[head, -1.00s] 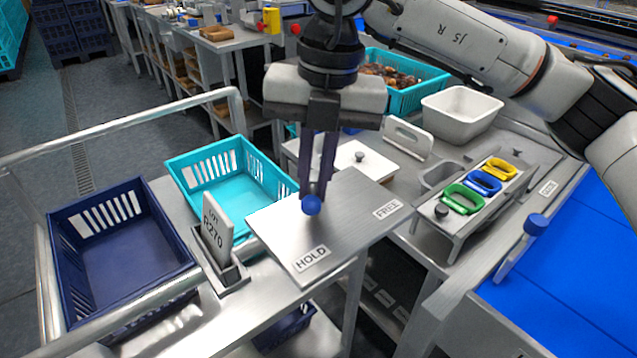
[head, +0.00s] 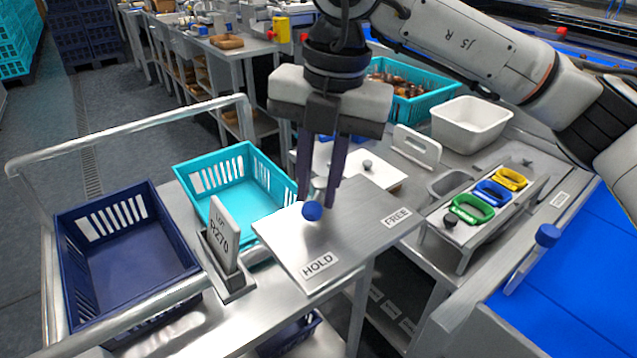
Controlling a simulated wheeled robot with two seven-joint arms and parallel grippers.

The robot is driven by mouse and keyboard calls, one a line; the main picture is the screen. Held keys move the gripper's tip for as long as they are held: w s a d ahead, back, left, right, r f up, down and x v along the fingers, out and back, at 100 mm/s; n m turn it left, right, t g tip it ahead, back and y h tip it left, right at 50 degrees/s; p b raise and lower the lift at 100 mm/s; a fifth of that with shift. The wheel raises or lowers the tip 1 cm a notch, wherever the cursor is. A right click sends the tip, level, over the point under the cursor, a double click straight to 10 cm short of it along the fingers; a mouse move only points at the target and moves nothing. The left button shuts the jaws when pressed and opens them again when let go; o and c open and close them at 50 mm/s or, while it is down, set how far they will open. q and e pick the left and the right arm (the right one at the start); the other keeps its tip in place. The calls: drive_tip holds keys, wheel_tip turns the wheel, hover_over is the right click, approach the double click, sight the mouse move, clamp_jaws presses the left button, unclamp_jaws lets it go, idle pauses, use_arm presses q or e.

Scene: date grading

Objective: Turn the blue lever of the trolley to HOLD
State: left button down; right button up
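The blue lever's round knob (head: 313,211) shows over the metal plate (head: 352,228) on top of the trolley. The plate carries a HOLD label (head: 318,264) at its front and a FREE label (head: 397,217) at its right. In the picture the knob is nearer to HOLD than to FREE. My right gripper (head: 318,202) points down at the knob, its dark fingers parted and just behind it. A gap shows between the fingers, and they do not appear to press on the knob. The lever's arm is mostly hidden. My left gripper is not in view.
A navy crate (head: 72,262), a turquoise crate (head: 262,178) and a lot card holder (head: 226,262) stand left of the plate. A second blue-knobbed lever (head: 548,235) stands by the blue belt (head: 590,290). A white tub (head: 470,124) is at the back.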

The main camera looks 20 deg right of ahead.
sight(327, 219)
drive_tip(key=shift+o, duration=0.4)
drive_tip(key=shift+s+f, duration=0.1)
wheel_tip(327, 219, up, 10)
drive_tip(key=d, duration=0.1)
drive_tip(key=shift+s+r, duration=0.2)
drive_tip(key=shift+s, duration=0.05)
drive_tip(key=shift+s+f, duration=0.1)
